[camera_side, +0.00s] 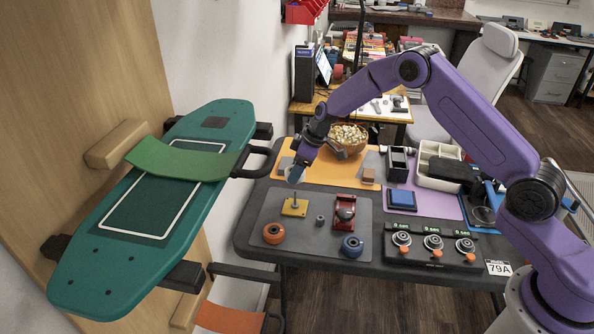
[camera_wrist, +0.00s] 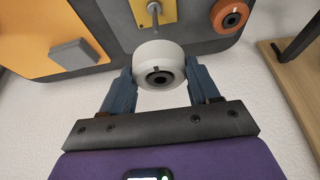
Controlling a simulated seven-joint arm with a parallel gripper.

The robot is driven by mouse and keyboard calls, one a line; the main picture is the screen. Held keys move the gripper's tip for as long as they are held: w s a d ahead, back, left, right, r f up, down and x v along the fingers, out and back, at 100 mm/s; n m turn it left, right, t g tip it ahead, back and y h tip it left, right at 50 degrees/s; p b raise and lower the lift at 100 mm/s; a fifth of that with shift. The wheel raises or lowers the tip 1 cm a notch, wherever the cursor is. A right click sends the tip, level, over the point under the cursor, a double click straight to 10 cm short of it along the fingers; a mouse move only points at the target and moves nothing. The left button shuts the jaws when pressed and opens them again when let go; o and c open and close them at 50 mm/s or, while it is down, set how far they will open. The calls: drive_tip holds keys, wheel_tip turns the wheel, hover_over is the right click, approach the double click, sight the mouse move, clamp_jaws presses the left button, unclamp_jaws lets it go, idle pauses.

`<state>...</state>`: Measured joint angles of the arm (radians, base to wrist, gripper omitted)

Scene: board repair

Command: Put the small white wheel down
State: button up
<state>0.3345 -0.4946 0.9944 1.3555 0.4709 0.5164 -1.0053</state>
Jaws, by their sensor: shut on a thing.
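The small white wheel (camera_wrist: 159,65) sits between the two blue fingers of my gripper (camera_wrist: 160,85) in the wrist view, with its dark hub facing the camera. My gripper is shut on it. In the side view my gripper (camera_side: 299,168) is above the back left part of the table, and the wheel (camera_side: 295,175) is only partly visible below the fingers. A yellow plate with an upright pin (camera_side: 295,207) stands on the grey mat (camera_side: 330,203); it also shows beyond the wheel in the wrist view (camera_wrist: 152,14).
An orange wheel (camera_side: 274,233) and a blue wheel (camera_side: 352,246) lie on the grey mat, with a red part (camera_side: 344,212) near them. A bowl (camera_side: 349,139) stands behind. A teal board (camera_side: 150,205) hangs at the left. A dial panel (camera_side: 432,243) is at the right.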

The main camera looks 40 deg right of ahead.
drive_tip(key=s+r+n+g+y, duration=0.1)
drive_tip(key=s+n+g, duration=0.4)
drive_tip(key=s+n, duration=1.45)
drive_tip(key=w+a+f+m, duration=0.1)
drive_tip(key=w+f+m, duration=0.1)
drive_tip(key=f, duration=0.1)
drive_tip(key=w+a+f+m, duration=0.1)
drive_tip(key=w+f+m, duration=0.1)
drive_tip(key=f, duration=0.1)
drive_tip(key=w+a+f+m, duration=0.2)
drive_tip(key=f, duration=0.1)
drive_tip(key=shift+w+f, duration=0.1)
drive_tip(key=shift+w, duration=0.1)
drive_tip(key=shift+w+a+f, duration=0.1)
drive_tip(key=shift+w+f, duration=0.1)
drive_tip(key=shift+f, duration=1.55)
drive_tip(key=shift+f, duration=0.15)
drive_tip(key=o, duration=1.1)
